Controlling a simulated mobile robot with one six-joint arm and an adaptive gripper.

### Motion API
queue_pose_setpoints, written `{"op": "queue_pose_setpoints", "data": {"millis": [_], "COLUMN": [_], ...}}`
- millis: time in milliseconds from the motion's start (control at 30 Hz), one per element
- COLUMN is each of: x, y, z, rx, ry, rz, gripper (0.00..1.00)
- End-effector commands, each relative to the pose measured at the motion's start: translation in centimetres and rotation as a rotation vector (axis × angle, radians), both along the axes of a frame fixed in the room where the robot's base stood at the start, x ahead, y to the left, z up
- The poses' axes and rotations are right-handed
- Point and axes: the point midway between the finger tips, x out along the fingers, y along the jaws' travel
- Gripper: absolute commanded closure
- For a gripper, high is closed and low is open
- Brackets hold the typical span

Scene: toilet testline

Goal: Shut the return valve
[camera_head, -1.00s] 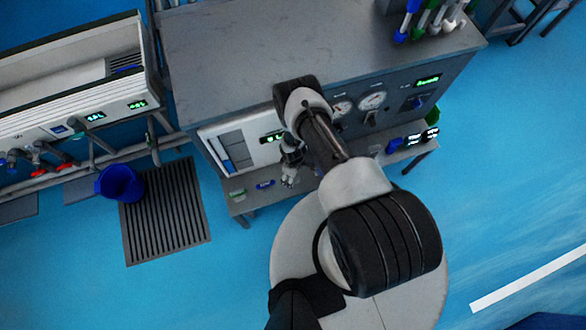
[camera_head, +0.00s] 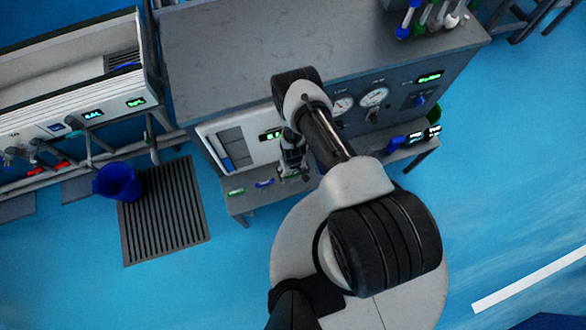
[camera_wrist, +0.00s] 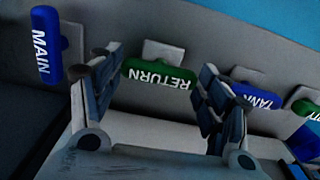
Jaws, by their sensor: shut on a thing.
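The return valve has a green handle marked RETURN (camera_wrist: 160,75), which lies crosswise on a grey mount in the wrist view. My gripper (camera_wrist: 163,85) has one finger at each end of this handle and is shut on it. The label is upside down there. In the camera_head view my gripper (camera_head: 291,176) is down at the low shelf in front of the bench, and it mostly hides the handle.
In the wrist view a blue MAIN handle (camera_wrist: 46,45) stands close on the left. A blue TANK handle (camera_wrist: 256,96) and another green handle (camera_wrist: 306,108) are on the right. A blue bucket (camera_head: 118,181) stands on the floor grate. Open floor lies at right.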

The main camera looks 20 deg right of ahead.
Motion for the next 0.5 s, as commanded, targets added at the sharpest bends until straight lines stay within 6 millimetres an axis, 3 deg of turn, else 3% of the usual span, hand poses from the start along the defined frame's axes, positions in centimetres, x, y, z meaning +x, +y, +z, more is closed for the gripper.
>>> {"op": "queue_pose_setpoints", "data": {"millis": [500], "x": [0.01], "y": [0.01], "z": [-0.04], "rx": [0.0], "ry": [-0.001], "rz": [-0.042], "gripper": [0.54]}}
